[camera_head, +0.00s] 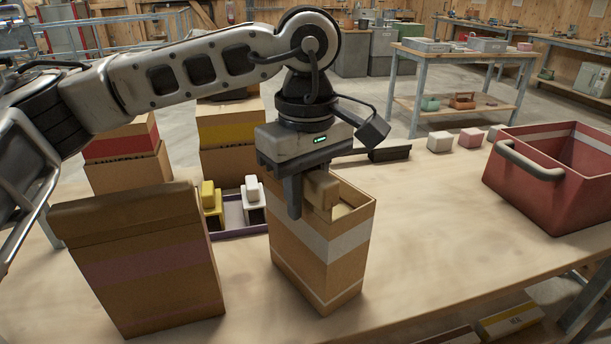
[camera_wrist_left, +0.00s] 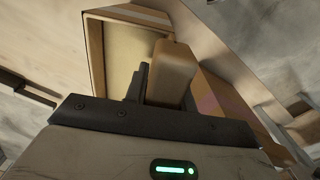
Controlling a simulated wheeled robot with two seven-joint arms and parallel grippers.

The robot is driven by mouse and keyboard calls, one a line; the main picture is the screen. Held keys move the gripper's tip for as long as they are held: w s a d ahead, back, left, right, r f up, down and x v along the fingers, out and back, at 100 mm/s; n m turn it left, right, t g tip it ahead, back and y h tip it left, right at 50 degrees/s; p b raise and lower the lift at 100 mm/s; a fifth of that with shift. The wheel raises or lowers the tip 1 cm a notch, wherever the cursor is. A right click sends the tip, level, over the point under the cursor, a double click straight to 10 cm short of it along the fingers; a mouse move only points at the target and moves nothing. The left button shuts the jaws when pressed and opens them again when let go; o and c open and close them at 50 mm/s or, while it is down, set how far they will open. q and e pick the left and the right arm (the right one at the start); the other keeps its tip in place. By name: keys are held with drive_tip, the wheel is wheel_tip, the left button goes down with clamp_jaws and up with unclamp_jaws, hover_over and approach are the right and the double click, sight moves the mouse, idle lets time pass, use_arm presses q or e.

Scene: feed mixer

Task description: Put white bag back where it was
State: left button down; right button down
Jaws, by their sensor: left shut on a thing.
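The white bag (camera_head: 345,243) is a tan, open-topped, box-like bag with a white band, near the middle of the table. It also shows in the left wrist view (camera_wrist_left: 97,58), with its opening visible. My left gripper (camera_head: 305,195) is over its left side, fingers pointing down. It is shut on a tan block-like grip (camera_wrist_left: 170,75) at the bag's rim. The near finger hides part of the rim. I cannot tell whether the bag's base rests on the table or is slightly raised. My right gripper is not in view.
A purple-banded bag (camera_head: 150,268) stands close left. Red-banded (camera_head: 120,148) and yellow-banded (camera_head: 230,132) bags stand behind. A purple tray (camera_head: 238,232) holds yellow and white scoops. A red crate (camera_head: 530,185) stands right. The table (camera_head: 430,240) is clear between bag and crate.

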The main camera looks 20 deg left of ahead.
use_arm(q)
drive_tip(key=c, duration=1.2)
unclamp_jaws()
drive_tip(key=shift+f, duration=0.1)
drive_tip(key=shift+o, duration=0.2)
wheel_tip(320, 180, up, 12)
drive_tip(key=shift+r, duration=0.15)
drive_tip(key=shift+p, duration=0.3)
